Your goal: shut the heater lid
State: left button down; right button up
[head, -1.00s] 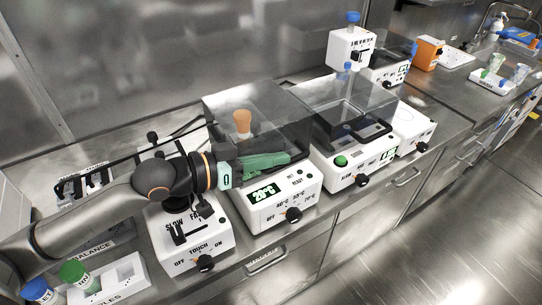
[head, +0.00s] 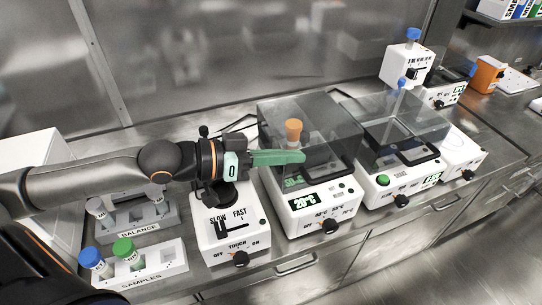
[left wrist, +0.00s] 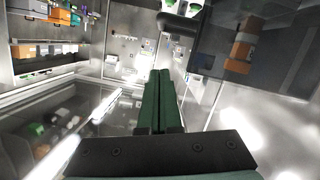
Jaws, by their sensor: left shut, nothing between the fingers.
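The heater (head: 318,213) is a white box with a green 20°C display and a black knob, in the middle of the head view. Its smoky see-through lid (head: 330,112) stands over its top; I cannot tell for sure how far it is tilted. An orange-topped item (head: 293,131) shows at the lid. My left gripper (head: 303,157), with green fingers, is shut and empty. It points right across the lid's near left side; contact cannot be told. In the left wrist view its fingers (left wrist: 160,75) lie together. My right gripper is not in view.
A stirrer-like device (head: 228,232) marked slow and fast stands left of the heater, a clear-covered shaker (head: 395,188) right of it. A samples rack (head: 155,265) and a balance rack (head: 155,225) with capped tubes are at lower left. Steel wall behind.

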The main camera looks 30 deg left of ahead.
pick_arm(q)
jog(key=shift+p+v, duration=1.55)
jog(key=shift+v, duration=0.05)
jog(key=shift+s+d, duration=0.1)
jog(key=shift+s, duration=0.05)
jog(key=shift+s, duration=0.1)
